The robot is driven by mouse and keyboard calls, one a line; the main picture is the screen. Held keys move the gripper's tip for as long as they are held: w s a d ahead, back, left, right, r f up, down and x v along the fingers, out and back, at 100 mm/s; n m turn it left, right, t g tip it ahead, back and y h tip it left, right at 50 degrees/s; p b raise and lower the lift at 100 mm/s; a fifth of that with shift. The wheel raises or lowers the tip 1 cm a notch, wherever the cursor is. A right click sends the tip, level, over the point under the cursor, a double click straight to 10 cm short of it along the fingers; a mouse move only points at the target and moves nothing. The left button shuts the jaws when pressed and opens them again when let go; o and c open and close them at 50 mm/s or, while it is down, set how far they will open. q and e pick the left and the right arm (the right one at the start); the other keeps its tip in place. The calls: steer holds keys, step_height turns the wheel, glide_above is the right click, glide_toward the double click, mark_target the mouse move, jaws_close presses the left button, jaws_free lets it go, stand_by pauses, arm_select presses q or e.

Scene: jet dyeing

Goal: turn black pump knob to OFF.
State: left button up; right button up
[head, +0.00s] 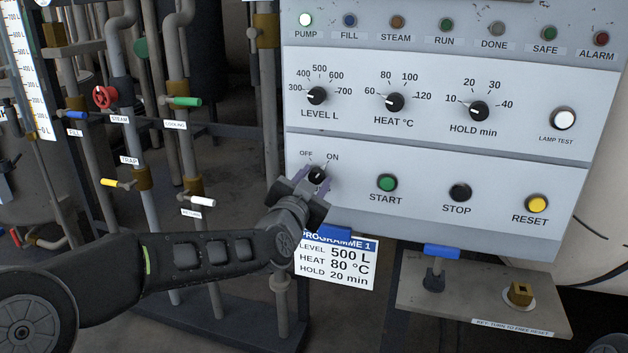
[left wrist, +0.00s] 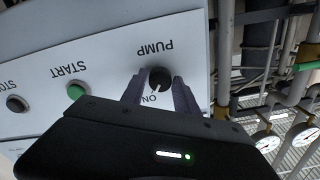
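The black pump knob (head: 317,174) is on the lower left of the grey control panel, below its OFF and ON labels. Its pale pointer mark appears turned toward ON. My left gripper (head: 314,181) is at the knob, with one purple finger on each side. In the left wrist view the knob (left wrist: 160,79) sits between the fingertips (left wrist: 159,86), under the upside-down PUMP label. The fingers are spread, with small gaps beside the knob; firm contact does not show. The gripper hides the lower part of the knob's surroundings. My right gripper is not in view.
The START button (head: 387,184), STOP button (head: 460,192) and RESET button (head: 537,204) lie right of the knob. The PUMP lamp (head: 306,19) is lit. A programme card (head: 337,262) hangs below the panel. Pipes with coloured valve handles (head: 186,101) stand at left.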

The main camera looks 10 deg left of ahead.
arm_select(q)
jaws_close()
steer(key=shift+n, duration=0.3)
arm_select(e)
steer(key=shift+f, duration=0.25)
arm_select(q)
steer(key=shift+f+n+b, duration=0.1)
steer(key=shift+n+b, duration=0.9)
steer(key=shift+b, duration=0.05)
steer(key=n+b, duration=0.2)
steer(key=n, duration=0.1)
steer(key=n+b, duration=0.2)
steer(key=n, duration=0.3)
steer(key=shift+b, duration=0.4)
steer(key=shift+n+b, duration=0.7)
steer(key=shift+n, duration=0.9)
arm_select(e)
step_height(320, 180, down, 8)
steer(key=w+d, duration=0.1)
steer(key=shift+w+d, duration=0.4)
